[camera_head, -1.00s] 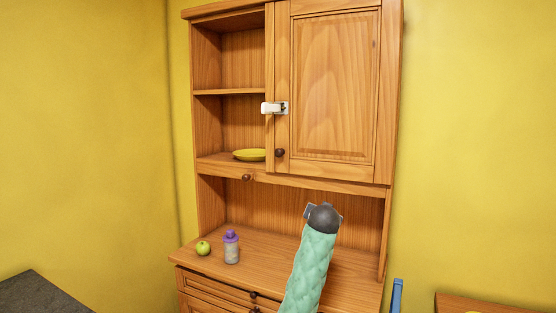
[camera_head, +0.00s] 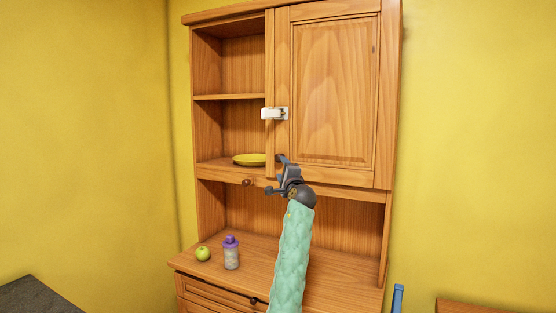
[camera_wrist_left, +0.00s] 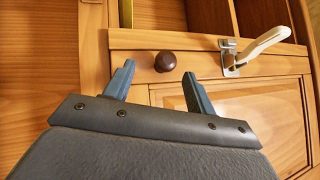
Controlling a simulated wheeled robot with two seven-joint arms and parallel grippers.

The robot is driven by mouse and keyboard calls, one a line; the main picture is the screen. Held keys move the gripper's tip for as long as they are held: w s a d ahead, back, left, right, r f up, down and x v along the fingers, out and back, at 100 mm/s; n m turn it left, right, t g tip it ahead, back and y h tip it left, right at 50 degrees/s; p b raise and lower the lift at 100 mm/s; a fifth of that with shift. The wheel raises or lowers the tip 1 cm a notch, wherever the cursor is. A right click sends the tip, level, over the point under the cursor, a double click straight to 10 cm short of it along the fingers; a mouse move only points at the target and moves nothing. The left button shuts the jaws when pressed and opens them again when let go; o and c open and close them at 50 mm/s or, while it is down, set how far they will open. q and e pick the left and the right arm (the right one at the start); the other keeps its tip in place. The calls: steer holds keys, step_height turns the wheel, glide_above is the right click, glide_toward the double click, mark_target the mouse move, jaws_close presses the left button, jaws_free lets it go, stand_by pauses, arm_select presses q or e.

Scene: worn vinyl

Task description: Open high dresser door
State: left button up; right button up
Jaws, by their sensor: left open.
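The high dresser door (camera_head: 332,90) is a shut wooden panel at the upper right of the dresser. A white latch (camera_head: 274,114) sits on its left edge; in the left wrist view the latch (camera_wrist_left: 262,45) has a white lever sticking outward. My left gripper (camera_head: 278,174) is open at the door's lower left corner and hides the door knob in the head view. In the left wrist view the dark round knob (camera_wrist_left: 165,61) shows between the fingertips of my left gripper (camera_wrist_left: 159,70), with space on both sides. My right gripper is not in view.
A yellow plate (camera_head: 249,160) lies on the open shelf left of the door. A green apple (camera_head: 202,254) and a purple-capped bottle (camera_head: 231,254) stand on the dresser's counter.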

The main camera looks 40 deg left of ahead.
mark_target(279, 160)
arm_select(q)
steer(key=w+a+r+m+p, duration=0.2)
steer(key=w+a, duration=0.1)
steer(key=w+a+r, duration=0.1)
steer(key=a, duration=0.1)
steer(key=shift+w+a+r+m+t+p, duration=0.1)
steer(key=shift+w+a+m+t+p, duration=0.1)
steer(key=shift+w+m+t+p, duration=0.2)
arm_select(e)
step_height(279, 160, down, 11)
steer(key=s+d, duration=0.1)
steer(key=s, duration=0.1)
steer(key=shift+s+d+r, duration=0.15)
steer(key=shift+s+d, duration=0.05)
arm_select(q)
steer(key=shift+c, duration=0.3)
jaws_close()
